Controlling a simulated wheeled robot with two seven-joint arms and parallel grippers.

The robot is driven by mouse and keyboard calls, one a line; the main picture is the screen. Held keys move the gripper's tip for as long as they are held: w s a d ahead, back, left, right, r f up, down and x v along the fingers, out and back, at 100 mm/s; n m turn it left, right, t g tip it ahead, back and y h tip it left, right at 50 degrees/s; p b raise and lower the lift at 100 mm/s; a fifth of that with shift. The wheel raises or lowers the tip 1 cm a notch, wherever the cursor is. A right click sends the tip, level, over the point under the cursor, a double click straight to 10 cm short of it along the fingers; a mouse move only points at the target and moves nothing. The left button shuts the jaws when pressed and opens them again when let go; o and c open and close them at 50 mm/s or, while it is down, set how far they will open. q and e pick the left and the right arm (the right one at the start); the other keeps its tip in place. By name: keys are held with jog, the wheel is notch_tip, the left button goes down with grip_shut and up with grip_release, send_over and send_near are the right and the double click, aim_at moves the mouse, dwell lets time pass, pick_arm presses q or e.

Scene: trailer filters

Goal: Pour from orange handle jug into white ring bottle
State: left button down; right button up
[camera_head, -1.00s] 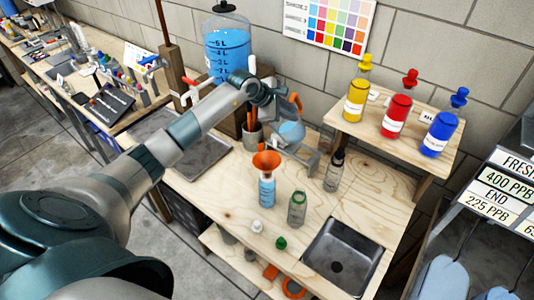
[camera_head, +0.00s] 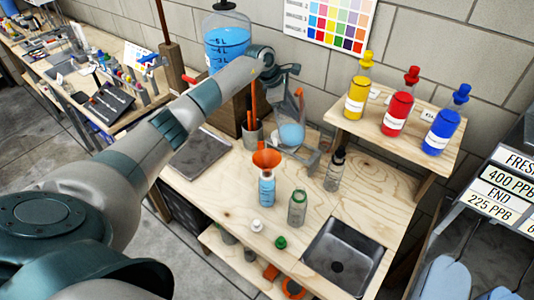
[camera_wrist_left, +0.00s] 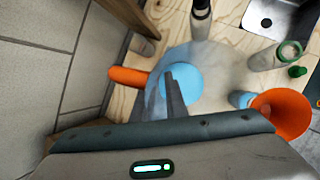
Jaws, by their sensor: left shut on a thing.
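The orange handle jug (camera_head: 291,132) is clear with blue liquid low inside and an orange handle (camera_head: 300,98). The wrist view shows the fingers (camera_wrist_left: 174,90) over the jug (camera_wrist_left: 200,72), with the handle (camera_wrist_left: 128,76) to the left; the exact contact is unclear. A bottle (camera_head: 267,191) with blue liquid carries an orange funnel (camera_head: 266,159); the funnel hides its neck, so no white ring shows. My right gripper is out of view.
A green-ring bottle (camera_head: 297,208) and a dark-topped bottle (camera_head: 335,171) stand near the funnel. A white cap (camera_head: 256,226) and green cap (camera_head: 281,243) lie in front. A sink (camera_head: 343,255) is at right; yellow, red and blue bottles stand on a raised shelf (camera_head: 398,130).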

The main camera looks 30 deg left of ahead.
aim_at(296, 100)
pick_arm(q)
jog(key=shift+w+f+g+b, duration=0.5)
jog(key=shift+g+b, duration=0.2)
jog(key=shift+b, duration=0.2)
jog(key=shift+w+f+g+b, duration=0.1)
jog(key=shift+f+g+b, duration=0.25)
jog(key=shift+g+b, duration=0.55)
jog(key=shift+r, duration=0.1)
jog(key=shift+r+p, duration=0.6)
jog(key=shift+r, duration=1.85)
